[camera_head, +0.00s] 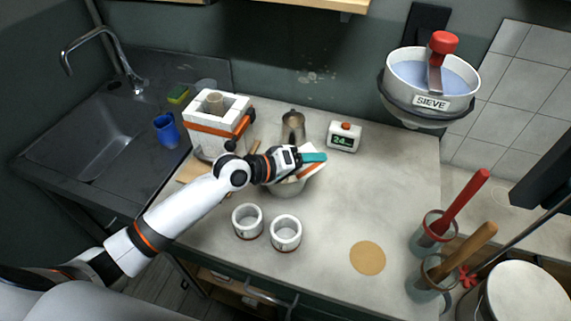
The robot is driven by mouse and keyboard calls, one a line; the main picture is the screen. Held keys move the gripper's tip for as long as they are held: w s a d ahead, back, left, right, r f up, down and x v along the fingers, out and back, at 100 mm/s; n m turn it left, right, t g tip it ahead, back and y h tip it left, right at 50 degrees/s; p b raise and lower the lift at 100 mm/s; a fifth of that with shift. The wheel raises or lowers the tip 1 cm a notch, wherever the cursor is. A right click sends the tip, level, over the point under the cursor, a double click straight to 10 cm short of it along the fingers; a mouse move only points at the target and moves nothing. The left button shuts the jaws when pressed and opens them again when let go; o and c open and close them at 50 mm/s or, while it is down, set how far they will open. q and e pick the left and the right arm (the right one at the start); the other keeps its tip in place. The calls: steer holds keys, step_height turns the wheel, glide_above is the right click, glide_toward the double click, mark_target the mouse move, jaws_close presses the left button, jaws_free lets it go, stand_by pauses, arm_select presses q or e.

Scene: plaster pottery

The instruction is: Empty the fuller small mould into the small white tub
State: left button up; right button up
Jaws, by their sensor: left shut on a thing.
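My left gripper (300,157) is shut on a tilted white piece (313,150) with an orange stripe and a teal band, which looks like a small mould. It is held over a pale round tub (288,188), which the gripper and piece partly cover. I cannot see what is inside the piece or the tub. Two small white round vessels stand upright in front, a left one (247,221) and a right one (286,233). Their contents are too small to make out. My right gripper is not in view.
A large white mould (219,125) with an orange strap stands behind left, by the sink (95,140). A metal jug (293,127) and a timer (344,137) stand behind. A sieve (431,85) hangs at upper right. Tool pots (432,275) stand right.

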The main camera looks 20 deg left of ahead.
arm_select(q)
steer(key=shift+f+b, duration=0.15)
steer(key=shift+b, duration=0.35)
steer(key=shift+n+h, duration=0.3)
steer(key=shift+w+a+r+n+h+b, duration=0.1)
steer(key=shift+r+n+h+b, duration=0.3)
steer(key=shift+b, duration=0.45)
steer(key=w+a+n+b, duration=0.1)
steer(key=b, duration=0.1)
steer(key=shift+a+b, duration=0.2)
steer(key=shift+b, duration=0.2)
steer(key=shift+a+r+h, duration=0.1)
steer(key=shift+r+h, duration=0.05)
steer(key=shift+h, duration=0.25)
steer(key=shift+s+n+b, duration=0.15)
steer(key=shift+n+b, duration=0.15)
steer(key=shift+n, duration=0.1)
steer(key=shift+f+n+h+b, duration=0.3)
steer(key=shift+f+n+b, duration=0.15)
steer(key=shift+b, duration=0.15)
steer(key=shift+w+a+r+n+h, duration=0.15)
steer(key=shift+r+n+h, duration=0.15)
steer(key=shift+n, duration=0.2)
steer(key=shift+w+a+r+n+h, duration=0.1)
steer(key=shift+r+n+h, duration=0.15)
steer(key=shift+n, duration=0.2)
